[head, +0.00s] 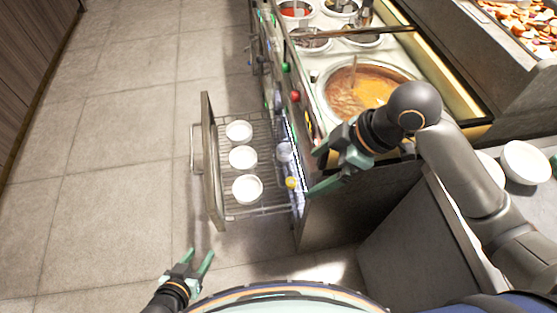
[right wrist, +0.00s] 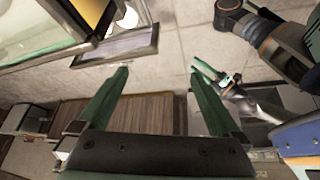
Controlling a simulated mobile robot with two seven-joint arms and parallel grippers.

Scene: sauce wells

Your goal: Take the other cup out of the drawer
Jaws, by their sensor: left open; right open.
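The open drawer (head: 212,165) is a wire rack with a flat front panel, pulled out from the counter. Three white cups stand in it in a row: a far one (head: 239,131), a middle one (head: 243,157) and a near one (head: 247,188). A further pale round item (head: 284,151) lies by the drawer's inner side; I cannot tell what it is. My left gripper (head: 206,256) is open and empty, low in front of the drawer. My right gripper (head: 314,171) is open and empty, right of the drawer at the counter edge; its fingers frame the right wrist view (right wrist: 160,72).
Sauce wells (head: 367,90) are set in the counter above the drawer, with colored knobs (head: 294,96) along its front. White bowls (head: 525,162) sit on the right counter. The tiled floor (head: 110,200) left of the drawer is clear.

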